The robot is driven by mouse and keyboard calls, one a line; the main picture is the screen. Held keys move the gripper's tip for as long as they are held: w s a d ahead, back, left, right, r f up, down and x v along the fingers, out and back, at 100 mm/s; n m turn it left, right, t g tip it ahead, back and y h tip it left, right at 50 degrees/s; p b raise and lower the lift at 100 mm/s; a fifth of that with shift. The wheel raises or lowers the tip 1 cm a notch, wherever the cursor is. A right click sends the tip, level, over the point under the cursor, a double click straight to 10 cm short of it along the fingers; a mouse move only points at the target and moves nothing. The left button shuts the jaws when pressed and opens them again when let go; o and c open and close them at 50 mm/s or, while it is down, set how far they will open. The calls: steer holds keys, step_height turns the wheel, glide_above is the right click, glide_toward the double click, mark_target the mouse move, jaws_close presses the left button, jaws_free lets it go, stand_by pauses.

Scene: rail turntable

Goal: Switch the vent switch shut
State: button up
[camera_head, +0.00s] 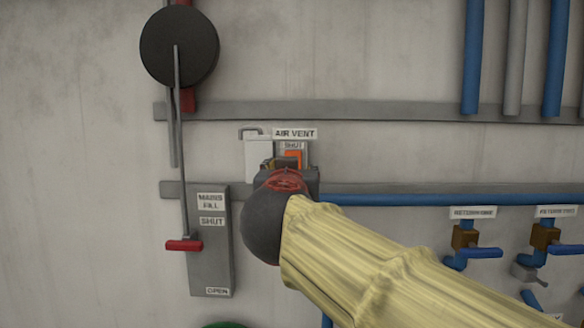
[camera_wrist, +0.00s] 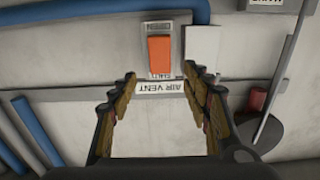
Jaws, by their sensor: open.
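The vent switch is an orange rocker (camera_head: 293,158) on a grey box under the AIR VENT label (camera_head: 295,134). A SHUT label sits just above the rocker in the head view, where my gripper hides its lower part. In the wrist view, which is upside down, the orange rocker (camera_wrist: 160,49) lies between a label at its top, apparently OPEN, and the SHUT label below it. My gripper (camera_wrist: 162,76) is open and empty, its fingers spread either side of the SHUT end, in front of the box. I cannot tell whether it touches the switch.
A white plate (camera_head: 258,160) with a hook is beside the switch box. The MAINS FILL panel (camera_head: 210,270) and a red-handled lever (camera_head: 184,245) are at left. A blue pipe (camera_head: 400,200) runs right, toward small valves (camera_head: 465,238).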

steer(key=s, duration=0.3)
steer(key=shift+s, duration=0.35)
steer(key=shift+w+a, duration=0.1)
